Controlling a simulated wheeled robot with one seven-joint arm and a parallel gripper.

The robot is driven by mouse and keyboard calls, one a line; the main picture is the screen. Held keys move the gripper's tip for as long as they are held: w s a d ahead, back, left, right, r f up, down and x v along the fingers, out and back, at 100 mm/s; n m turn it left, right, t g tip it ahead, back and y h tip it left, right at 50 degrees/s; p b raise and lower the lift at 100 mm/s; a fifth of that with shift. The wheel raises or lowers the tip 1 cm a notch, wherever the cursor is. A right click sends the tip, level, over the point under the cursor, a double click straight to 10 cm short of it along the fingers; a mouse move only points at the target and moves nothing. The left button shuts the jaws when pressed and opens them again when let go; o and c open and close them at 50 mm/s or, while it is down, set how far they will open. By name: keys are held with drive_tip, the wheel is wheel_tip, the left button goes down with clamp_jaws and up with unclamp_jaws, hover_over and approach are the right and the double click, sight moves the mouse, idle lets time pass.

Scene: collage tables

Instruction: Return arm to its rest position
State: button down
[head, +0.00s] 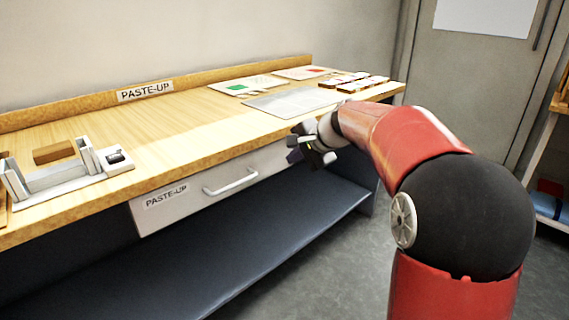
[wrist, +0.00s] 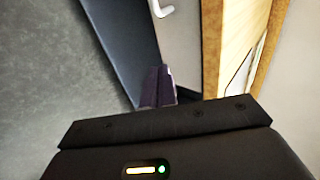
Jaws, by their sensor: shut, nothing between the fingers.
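My arm, red with a black joint, reaches in from the right in the head view. My gripper (head: 306,146) is in front of the table's front edge, near the right part of the drawer. In the wrist view its dark fingers (wrist: 157,86) are together and hold nothing. The drawer (head: 225,187), labelled PASTE-UP, has a pale handle (head: 231,181). Part of its handle also shows in the wrist view (wrist: 163,9). My gripper is apart from the handle. My arm hides part of the table's right front.
The wooden table (head: 150,145) bears a grey sheet (head: 292,102), several cards and sheets at the back right, and a white metal holder (head: 60,177) at the left. A dark lower shelf (head: 230,262) runs beneath. A grey door (head: 480,75) stands behind. Floor (head: 340,265) is clear in front.

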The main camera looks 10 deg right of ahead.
drive_tip(key=s+r+n+g+h, duration=0.15)
drive_tip(key=s+n, duration=0.35)
drive_tip(key=s, duration=1.2)
drive_tip(key=s+d+f+n+h, duration=0.2)
drive_tip(key=s+f+n, duration=0.1)
drive_tip(key=s, duration=0.6)
drive_tip(key=s+d+f+n+h, duration=0.2)
drive_tip(key=s+f, duration=0.4)
drive_tip(key=s, duration=0.4)
drive_tip(key=shift+n, duration=0.4)
drive_tip(key=shift+g, duration=0.25)
